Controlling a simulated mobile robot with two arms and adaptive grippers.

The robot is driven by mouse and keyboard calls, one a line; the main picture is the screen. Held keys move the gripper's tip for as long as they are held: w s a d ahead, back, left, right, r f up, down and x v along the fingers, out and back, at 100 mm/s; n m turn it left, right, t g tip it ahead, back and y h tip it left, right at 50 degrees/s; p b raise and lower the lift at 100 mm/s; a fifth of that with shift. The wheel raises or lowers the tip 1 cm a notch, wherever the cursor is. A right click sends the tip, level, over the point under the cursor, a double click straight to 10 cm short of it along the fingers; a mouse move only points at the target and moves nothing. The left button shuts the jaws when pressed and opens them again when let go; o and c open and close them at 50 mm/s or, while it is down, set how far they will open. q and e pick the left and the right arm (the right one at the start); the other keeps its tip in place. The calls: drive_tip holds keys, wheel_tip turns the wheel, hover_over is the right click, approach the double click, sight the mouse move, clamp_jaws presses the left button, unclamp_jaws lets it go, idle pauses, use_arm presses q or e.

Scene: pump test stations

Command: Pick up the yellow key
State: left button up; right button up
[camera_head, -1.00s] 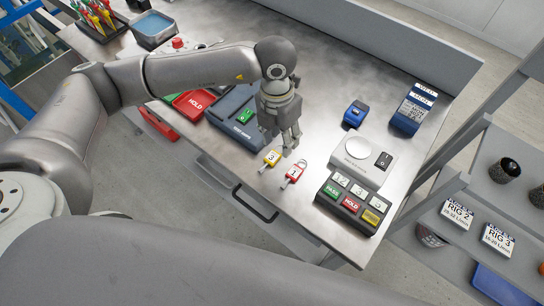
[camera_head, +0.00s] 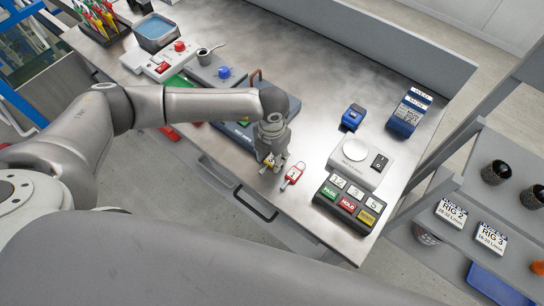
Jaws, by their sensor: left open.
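The yellow key (camera_head: 266,162), a small tag-like piece, lies near the front edge of the metal table and is partly hidden by my gripper. My left gripper (camera_head: 270,165) points down right over it, with its fingers open around or just above the key; I cannot tell whether they touch it. A red key (camera_head: 291,177) with a white label lies just to the right of the fingers, apart from them. My right gripper is not in view.
A white scale (camera_head: 355,160) and a button box (camera_head: 348,203) stand to the right. A blue device (camera_head: 353,116) and a blue-white box (camera_head: 409,112) stand behind. A blue-grey tray is partly hidden by my arm. The table's middle back is clear.

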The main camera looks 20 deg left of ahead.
use_arm(q)
drive_tip(key=shift+c, duration=0.5)
drive_tip(key=c, duration=0.6)
drive_tip(key=shift+r, duration=0.1)
drive_tip(key=shift+r+b, duration=0.2)
drive_tip(key=shift+b, duration=0.1)
wheel_tip(320, 180, up, 2)
drive_tip(key=shift+w+r+b, duration=0.1)
drive_tip(key=shift+b, duration=0.65)
drive_tip(key=s+d+r+b, duration=0.2)
drive_tip(key=s+r+b, duration=0.1)
drive_tip(key=s+r, duration=0.7)
drive_tip(key=s, duration=0.4)
drive_tip(key=shift+d, duration=0.3)
